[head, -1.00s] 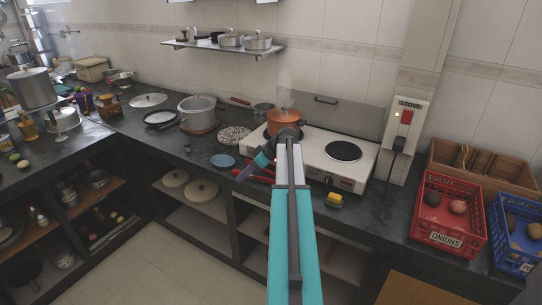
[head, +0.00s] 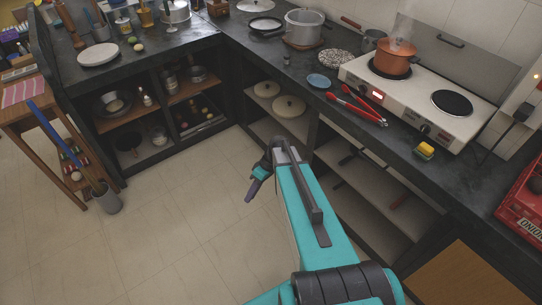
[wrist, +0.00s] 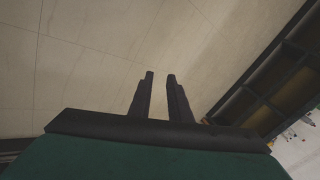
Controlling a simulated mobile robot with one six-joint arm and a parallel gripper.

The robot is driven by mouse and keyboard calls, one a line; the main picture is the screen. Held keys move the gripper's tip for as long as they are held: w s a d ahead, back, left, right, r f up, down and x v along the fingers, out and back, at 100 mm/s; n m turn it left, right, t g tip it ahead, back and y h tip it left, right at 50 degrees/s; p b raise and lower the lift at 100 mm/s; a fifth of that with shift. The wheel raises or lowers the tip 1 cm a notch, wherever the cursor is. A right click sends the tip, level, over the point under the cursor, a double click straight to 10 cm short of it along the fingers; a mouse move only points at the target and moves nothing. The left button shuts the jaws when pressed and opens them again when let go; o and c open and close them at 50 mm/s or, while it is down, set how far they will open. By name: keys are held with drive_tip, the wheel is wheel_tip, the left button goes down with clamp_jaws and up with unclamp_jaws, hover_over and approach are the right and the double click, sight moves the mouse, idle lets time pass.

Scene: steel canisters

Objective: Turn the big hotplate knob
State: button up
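The white two-plate hotplate (head: 413,88) stands on the dark counter at the upper right of the head view. An orange pot (head: 394,60) steams on its left plate; the right black plate (head: 452,103) is bare. A dark knob (head: 425,128) shows on its front face near the right end, with a red-lit display (head: 377,95) further left. My gripper (head: 252,187) hangs over open floor, left of and well apart from the hotplate. In the wrist view my gripper (wrist: 160,76) has its fingers apart with nothing between them. The hotplate does not show there.
Red tongs (head: 357,106) and a yellow sponge (head: 424,150) lie in front of the hotplate. A blue dish (head: 319,81) is left of them. A red crate (head: 524,205) stands at the right edge. Open shelves run under the counter.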

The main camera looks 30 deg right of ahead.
drive_tip(key=s+a+f+g+h, duration=0.1)
drive_tip(key=s+a+f, duration=0.25)
drive_tip(key=s, duration=0.35)
drive_tip(key=s+a+f+m+g+h, duration=0.1)
drive_tip(key=s+a+f+g, duration=0.2)
drive_tip(key=s, duration=0.4)
drive_tip(key=s+a+f+h, duration=0.2)
drive_tip(key=s+a+f, duration=0.25)
drive_tip(key=s, duration=0.25)
drive_tip(key=s+d+f+m+h, duration=0.1)
drive_tip(key=s+d+m+h, duration=0.1)
drive_tip(key=s+d+m, duration=0.2)
drive_tip(key=shift+s+f+m+g, duration=0.35)
drive_tip(key=shift+s+m, duration=0.15)
drive_tip(key=shift+s, duration=0.65)
drive_tip(key=shift+a, duration=0.15)
